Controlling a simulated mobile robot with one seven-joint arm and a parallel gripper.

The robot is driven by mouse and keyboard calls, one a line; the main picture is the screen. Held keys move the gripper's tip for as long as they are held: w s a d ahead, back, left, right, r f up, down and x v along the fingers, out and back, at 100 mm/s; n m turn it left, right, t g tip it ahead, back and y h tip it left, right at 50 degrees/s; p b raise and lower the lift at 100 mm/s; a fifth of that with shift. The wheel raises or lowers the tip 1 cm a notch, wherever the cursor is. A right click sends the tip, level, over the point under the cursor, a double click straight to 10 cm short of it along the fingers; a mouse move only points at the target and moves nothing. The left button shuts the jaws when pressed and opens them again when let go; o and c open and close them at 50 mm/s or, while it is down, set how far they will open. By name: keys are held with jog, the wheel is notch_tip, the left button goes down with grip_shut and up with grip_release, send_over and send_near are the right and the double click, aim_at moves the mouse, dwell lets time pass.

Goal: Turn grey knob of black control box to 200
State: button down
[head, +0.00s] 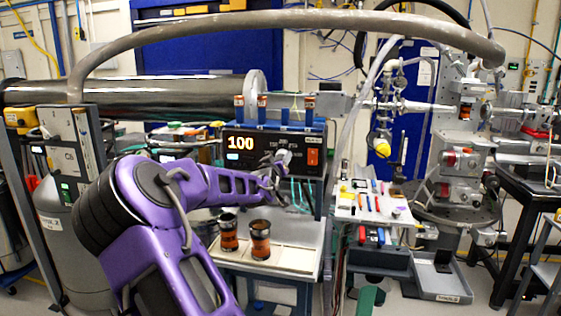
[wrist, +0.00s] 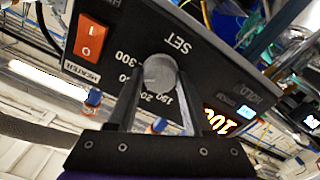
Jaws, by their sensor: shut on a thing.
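The black control box (head: 232,166) stands on the bench near the middle of the head view. Its orange display (head: 240,143) reads 100. In the wrist view the box's face (wrist: 215,62) appears rotated and close, with the grey knob (wrist: 159,72) under the word SET. Dial numbers, including 300, are printed around the knob, some partly hidden by my fingers. My gripper (wrist: 158,84) is shut on the knob, one finger on each side. In the head view my gripper (head: 282,162) is small at the box's front. The knob's exact pointer angle cannot be told.
A red-orange heater switch (wrist: 90,40) sits on the same face near the knob; it also shows in the head view (head: 313,157). A thick grey hose (head: 290,19) arches above.

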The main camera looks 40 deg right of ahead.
jog(key=n+b, duration=0.2)
jog(key=n, duration=0.9)
jog(key=shift+f, duration=0.1)
jog(key=shift+n+b, duration=0.3)
jog(key=shift+n, duration=0.1)
jog(key=shift+c, duration=1.5)
grip_release()
jog(key=v, duration=1.7)
jog(key=shift+s+p, duration=0.2)
jog(key=shift+p, duration=0.15)
jog(key=shift+a, duration=0.15)
